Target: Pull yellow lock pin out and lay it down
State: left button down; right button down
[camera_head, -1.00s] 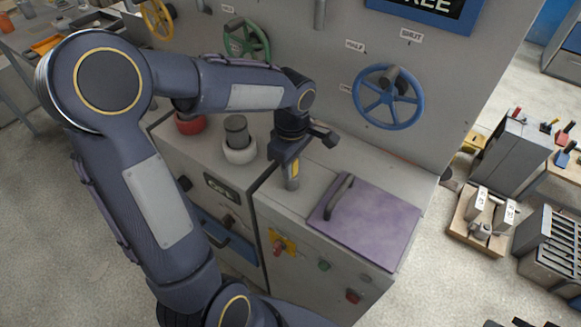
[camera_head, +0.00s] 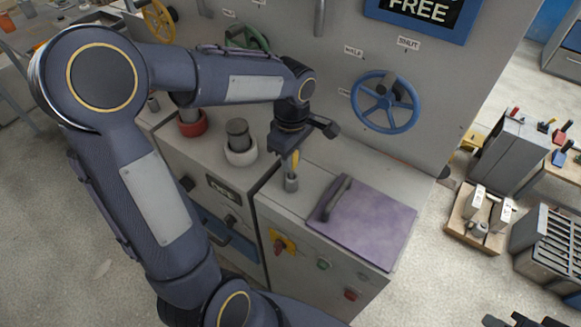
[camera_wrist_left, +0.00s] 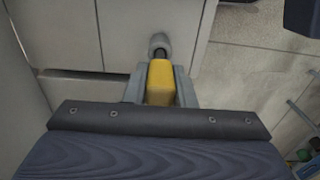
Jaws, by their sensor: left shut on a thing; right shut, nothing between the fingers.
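The yellow lock pin (camera_head: 295,160) is a yellow block grip with a dark shank. In the left wrist view its yellow grip (camera_wrist_left: 160,82) sits between the fingers. My left gripper (camera_head: 289,163) is shut on it, over the cabinet top. The grey round socket (camera_head: 291,184) stands on the cabinet top right below the pin. In the left wrist view the dark shank points at the socket (camera_wrist_left: 160,42); I cannot tell how much of it is inside. My right gripper (camera_head: 528,321) shows only as dark tips at the bottom right edge, away from the cabinet.
A purple lid (camera_head: 370,225) with a dark handle covers the cabinet top right of the socket. A white-collared post (camera_head: 240,150) and a red-collared post (camera_head: 192,123) stand left. A blue handwheel (camera_head: 386,102) is on the panel behind. Grey cabinet top around the socket is bare.

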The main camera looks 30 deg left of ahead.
pick_arm(q)
jog(key=shift+r+p, duration=1.15)
jog(key=shift+r, duration=0.65)
jog(key=shift+r, duration=1.95)
